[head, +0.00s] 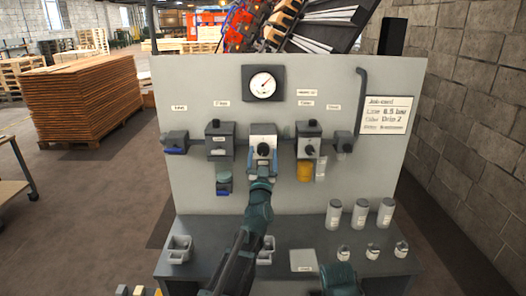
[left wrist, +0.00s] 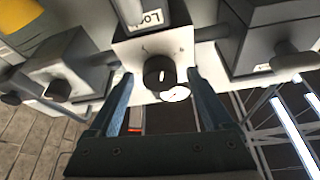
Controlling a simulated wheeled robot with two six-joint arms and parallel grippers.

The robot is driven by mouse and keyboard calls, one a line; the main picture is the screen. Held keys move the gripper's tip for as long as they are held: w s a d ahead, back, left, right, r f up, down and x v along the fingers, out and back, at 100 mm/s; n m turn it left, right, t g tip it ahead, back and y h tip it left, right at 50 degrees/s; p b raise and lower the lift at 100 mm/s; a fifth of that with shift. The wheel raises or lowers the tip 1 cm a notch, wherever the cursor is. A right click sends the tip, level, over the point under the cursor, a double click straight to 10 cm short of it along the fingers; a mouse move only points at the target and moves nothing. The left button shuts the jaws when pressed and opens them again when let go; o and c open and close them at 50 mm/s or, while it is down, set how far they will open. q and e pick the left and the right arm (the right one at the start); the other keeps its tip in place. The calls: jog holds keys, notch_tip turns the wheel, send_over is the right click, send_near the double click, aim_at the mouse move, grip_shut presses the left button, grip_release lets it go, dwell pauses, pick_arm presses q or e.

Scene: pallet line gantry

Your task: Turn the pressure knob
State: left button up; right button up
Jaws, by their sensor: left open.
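A black round knob (head: 263,151) sits on the front of a pale block (head: 263,131) in the middle of the grey panel, below the round gauge (head: 262,84). In the left wrist view the knob (left wrist: 158,72) has a white mark on its face, and a small dial (left wrist: 175,94) shows beside it. My left gripper (left wrist: 160,82) is open, with its blue fingers on either side of the knob; I see gaps between the fingers and the knob. In the head view the left gripper (head: 262,166) covers the lower part of the block. My right gripper is not in view.
A job card (head: 386,114) hangs at the panel's upper right.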

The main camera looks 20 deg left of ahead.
pick_arm(q)
jog(key=shift+w, duration=0.2)
grip_shut()
dwell(0.4)
jog(key=shift+n+y, duration=0.4)
jog(key=shift+n, duration=0.2)
jog(key=n+g+y, duration=0.1)
jog(key=n+y, duration=0.1)
jog(key=n, duration=0.2)
jog(key=shift+r, duration=0.1)
jog(key=shift+d+n+g+y+p, duration=0.1)
jog(key=shift+n+g+y+p, duration=0.45)
jog(key=shift+n, duration=1)
jog(key=shift+n+g+y+p, duration=0.1)
jog(key=shift+n+g+y, duration=0.25)
jog(key=shift+n+y, duration=0.85)
jog(key=shift+n+h, duration=0.35)
jog(key=shift+n, duration=0.2)
